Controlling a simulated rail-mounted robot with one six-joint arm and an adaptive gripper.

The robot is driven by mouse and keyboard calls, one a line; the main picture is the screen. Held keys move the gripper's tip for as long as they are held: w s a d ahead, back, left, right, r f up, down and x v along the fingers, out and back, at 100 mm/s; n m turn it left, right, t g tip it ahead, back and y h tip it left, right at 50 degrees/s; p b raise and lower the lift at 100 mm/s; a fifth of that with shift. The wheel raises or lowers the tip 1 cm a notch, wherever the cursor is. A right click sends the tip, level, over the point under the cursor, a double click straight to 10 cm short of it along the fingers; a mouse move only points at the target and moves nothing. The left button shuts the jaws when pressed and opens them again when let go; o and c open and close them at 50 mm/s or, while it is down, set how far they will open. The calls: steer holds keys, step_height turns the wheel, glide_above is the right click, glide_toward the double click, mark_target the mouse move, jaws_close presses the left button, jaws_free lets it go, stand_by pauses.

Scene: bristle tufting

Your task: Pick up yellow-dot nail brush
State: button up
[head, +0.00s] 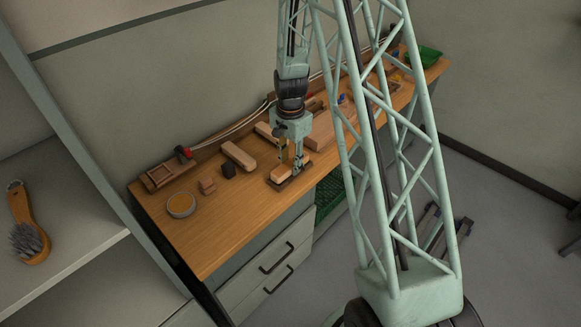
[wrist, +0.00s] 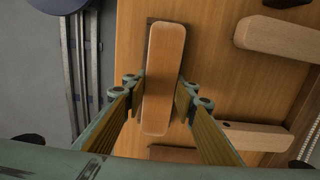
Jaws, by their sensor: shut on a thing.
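A pale wooden brush block with rounded ends (wrist: 164,75) lies between the fingers of my gripper (wrist: 161,98) in the wrist view. The fingers press on its long sides near the middle, so my gripper is shut on it. In the head view my gripper (head: 291,160) points down at the front edge of the bench, with the block (head: 293,170) between its fingers above a dark flat base. No yellow dot shows on the block's visible face. Its underside and bristles are hidden, and I cannot tell whether it is clear of the base.
A handled brush (head: 28,228) lies on the left shelf. The bench's front left is clear.

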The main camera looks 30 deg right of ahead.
mark_target(290, 163)
steer(key=shift+r, duration=0.1)
steer(key=shift+r, duration=1.7)
steer(key=s+a+r, duration=0.1)
steer(key=s+a, duration=0.2)
steer(key=s, duration=1.2)
steer(key=shift+s+r+p, duration=0.2)
steer(key=shift+s+p, duration=0.1)
steer(key=shift+a, duration=0.1)
steer(key=shift+w, duration=0.1)
